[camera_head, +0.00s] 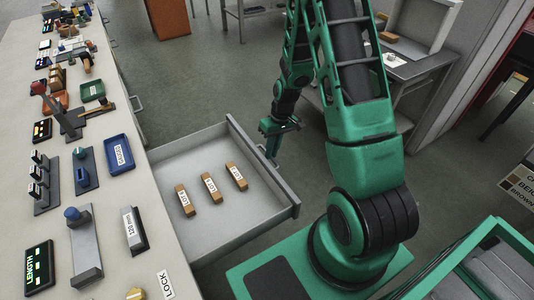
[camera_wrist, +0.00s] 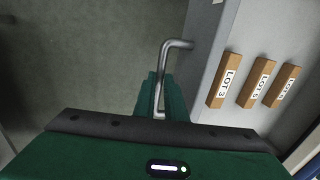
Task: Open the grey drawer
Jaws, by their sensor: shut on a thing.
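The grey drawer (camera_head: 232,224) stands well open, pulled out from under the long workbench at the left. Its front panel (camera_head: 262,165) faces my arm. Three brown blocks with white labels lie inside it, among them the LOT 3 block (camera_wrist: 225,81). My gripper (camera_head: 272,148) is at the outer side of the drawer front. In the wrist view, my green gripper (camera_wrist: 162,100) is shut on the drawer's metal bar handle (camera_wrist: 176,44). The lower part of the handle is between the fingers.
The workbench (camera_head: 115,190) carries a blue tray (camera_head: 118,155), a green tray (camera_head: 93,91), gauges and small displays. A green bin (camera_head: 480,255) is at the lower right. A metal side table (camera_head: 415,65) stands behind my arm. Grey floor is clear beyond the drawer.

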